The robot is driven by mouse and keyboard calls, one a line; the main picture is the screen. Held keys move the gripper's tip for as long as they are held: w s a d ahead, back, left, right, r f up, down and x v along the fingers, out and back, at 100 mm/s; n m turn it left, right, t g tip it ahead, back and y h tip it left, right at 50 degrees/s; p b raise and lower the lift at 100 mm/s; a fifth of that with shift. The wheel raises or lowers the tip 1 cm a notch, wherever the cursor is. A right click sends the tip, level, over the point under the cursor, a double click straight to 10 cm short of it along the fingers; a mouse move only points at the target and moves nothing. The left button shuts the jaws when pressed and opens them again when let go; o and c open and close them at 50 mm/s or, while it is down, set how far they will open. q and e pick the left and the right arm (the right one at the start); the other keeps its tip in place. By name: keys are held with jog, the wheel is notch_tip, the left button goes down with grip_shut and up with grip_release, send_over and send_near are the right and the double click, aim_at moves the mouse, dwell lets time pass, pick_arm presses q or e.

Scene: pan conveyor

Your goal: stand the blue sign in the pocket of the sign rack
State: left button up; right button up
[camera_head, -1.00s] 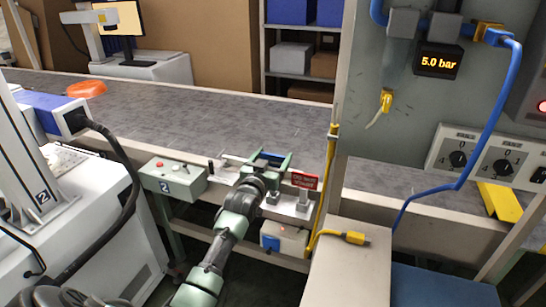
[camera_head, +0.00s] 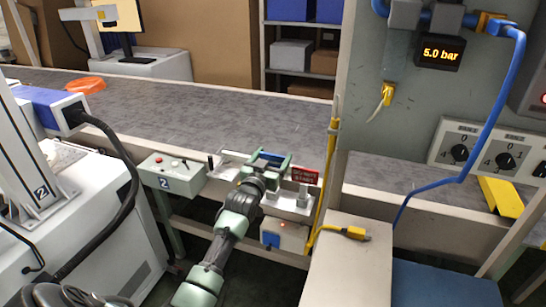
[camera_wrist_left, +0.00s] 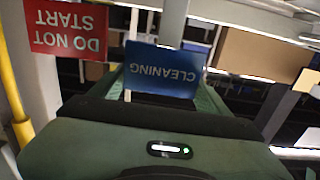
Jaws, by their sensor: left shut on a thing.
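The blue sign (camera_wrist_left: 160,72), lettered CLEANING, stands between the fingers of my left gripper (camera_wrist_left: 165,95) in the left wrist view, with its lettering upside down there. In the head view my left gripper (camera_head: 270,158) is shut on it at the front edge of the conveyor table, and only a sliver of blue shows between the fingers. The sign rack (camera_head: 290,205) is a pale metal ledge on the table's front. A red DO NOT START sign (camera_head: 305,176) stands in it, just right of my gripper. The blue sign's lower edge and the empty pocket are hidden by my gripper. My right gripper is out of view.
A green control box (camera_head: 172,176) is to the left of my arm. A yellow post (camera_head: 328,185) rises just right of the red sign. A small box with a lit lamp (camera_head: 287,237) hangs below the rack. The grey conveyor surface (camera_head: 215,112) behind is mostly clear.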

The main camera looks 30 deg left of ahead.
pick_arm(q)
jog(key=shift+f+b, duration=0.85)
jog(key=shift+f, duration=0.55)
jog(key=o, duration=2)
jog(key=shift+c, duration=0.2)
jog(key=shift+r, duration=0.1)
jog(key=v, duration=0.8)
jog(key=shift+w, duration=0.1)
